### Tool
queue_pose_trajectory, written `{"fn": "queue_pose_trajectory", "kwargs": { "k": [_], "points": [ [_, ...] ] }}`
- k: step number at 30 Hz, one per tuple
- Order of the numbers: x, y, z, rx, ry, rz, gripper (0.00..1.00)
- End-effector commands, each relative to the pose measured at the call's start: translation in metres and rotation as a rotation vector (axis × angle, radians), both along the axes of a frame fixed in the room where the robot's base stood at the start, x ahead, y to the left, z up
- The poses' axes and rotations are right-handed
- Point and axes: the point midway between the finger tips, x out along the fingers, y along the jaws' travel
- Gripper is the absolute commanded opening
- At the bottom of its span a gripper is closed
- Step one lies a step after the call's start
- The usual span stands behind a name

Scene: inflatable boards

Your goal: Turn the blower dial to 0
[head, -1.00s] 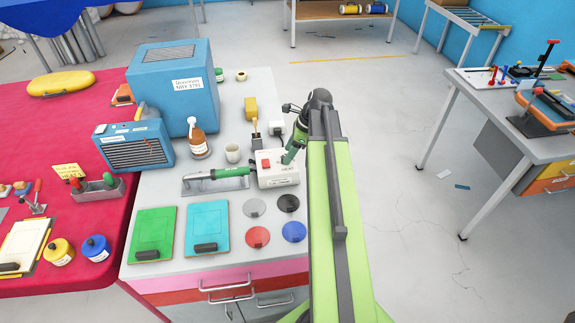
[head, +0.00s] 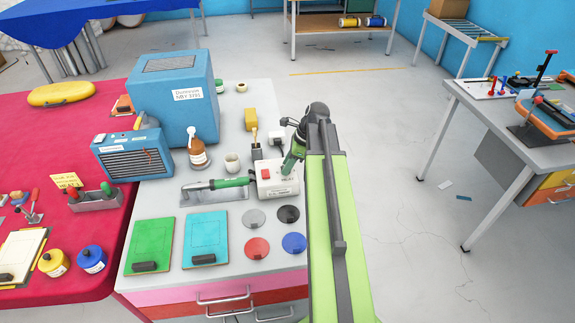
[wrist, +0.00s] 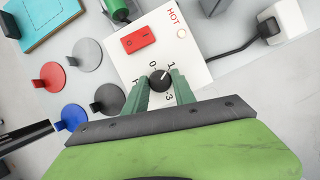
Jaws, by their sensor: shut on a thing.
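The dial (wrist: 160,79) is a small round black knob with a light pointer line, set in a white control box (wrist: 192,38). Printed digits ring it, including 0 at its upper left, 1 at its upper right and 3 below. The pointer line slants up and right, toward the 1. My gripper (wrist: 161,77) has its two green fingers on either side of the dial and is shut on it. In the head view the control box (head: 277,182) stands on the grey bench, my gripper (head: 291,168) reaches its back right, and the dial is hidden.
A red switch (wrist: 138,39) and the word HOT are on the box top. A green-handled tool (head: 232,182) lies left of the box. A black plug cable (wrist: 230,52) runs off it. Coloured discs (head: 294,242) lie in front. The floor right of the bench is open.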

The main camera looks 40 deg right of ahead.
Motion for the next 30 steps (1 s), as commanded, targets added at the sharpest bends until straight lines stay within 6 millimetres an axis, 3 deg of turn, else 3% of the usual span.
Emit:
{"fn": "queue_pose_trajectory", "kwargs": {
  "k": [11, 30],
  "points": [
    [0.0016, -0.0013, -0.0001, 0.001, 0.001, 0.11, 0.0],
    [0.0054, -0.0024, -0.0002, 0.0, 0.0, 0.683, 0.0]
  ]
}}
